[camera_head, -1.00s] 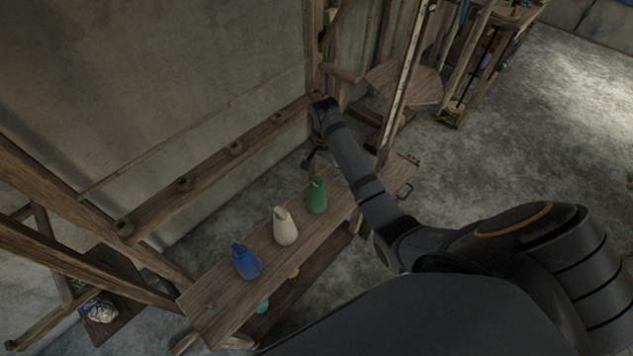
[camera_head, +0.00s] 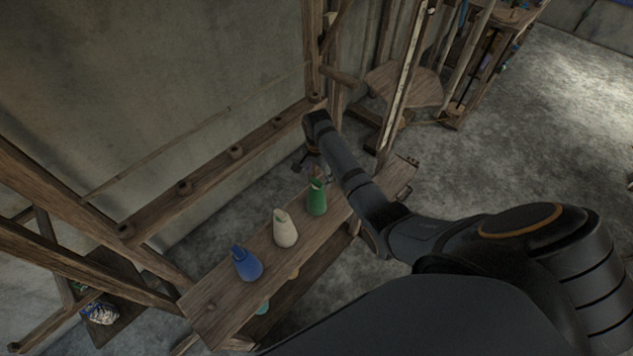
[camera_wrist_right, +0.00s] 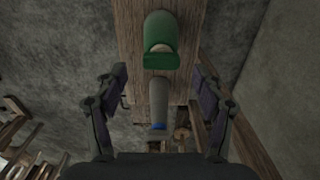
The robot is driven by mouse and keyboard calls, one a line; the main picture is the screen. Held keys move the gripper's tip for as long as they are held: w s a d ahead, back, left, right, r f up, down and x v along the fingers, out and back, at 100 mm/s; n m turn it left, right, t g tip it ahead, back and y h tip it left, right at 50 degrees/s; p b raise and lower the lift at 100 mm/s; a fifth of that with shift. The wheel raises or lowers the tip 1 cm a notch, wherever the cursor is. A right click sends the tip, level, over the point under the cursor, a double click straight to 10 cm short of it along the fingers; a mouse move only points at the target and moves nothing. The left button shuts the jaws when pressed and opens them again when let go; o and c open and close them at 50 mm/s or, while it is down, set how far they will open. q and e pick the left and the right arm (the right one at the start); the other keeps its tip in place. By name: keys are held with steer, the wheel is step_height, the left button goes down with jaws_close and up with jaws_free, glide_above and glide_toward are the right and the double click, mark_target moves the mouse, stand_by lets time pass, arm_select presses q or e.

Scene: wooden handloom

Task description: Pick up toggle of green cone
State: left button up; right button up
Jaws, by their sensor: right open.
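The green cone (camera_head: 317,198) stands upright on the narrow wooden bench. In the right wrist view its green body (camera_wrist_right: 160,32) is at the top centre, with a small pale patch near its lower edge. I cannot clearly make out a separate toggle. My right gripper (camera_head: 313,165) is just beyond the cone's top, partly hidden by my forearm. In the wrist view my right gripper (camera_wrist_right: 160,82) has its two fingers wide apart with nothing between them held; the green cone is beyond, apart from the fingers. My left gripper is not in view.
A white cone (camera_head: 285,230) and a blue cone (camera_head: 247,264) stand in a row on the bench (camera_head: 213,305). A pegged wooden beam (camera_head: 210,170) runs along the wall behind. Loom posts (camera_head: 403,75) rise beyond my right arm.

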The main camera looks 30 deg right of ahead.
step_height(320, 180, down, 3)
steer(key=shift+w+r, duration=0.1)
steer(key=shift+r, duration=0.1)
steer(key=c, duration=0.8)
steer(key=shift+c, duration=0.2)
steer(key=shift+r, duration=0.1)
steer(key=shift+r, duration=0.5)
steer(key=s+d+r+p, duration=0.1)
steer(key=s+r, duration=1.1)
steer(key=s, duration=0.2)
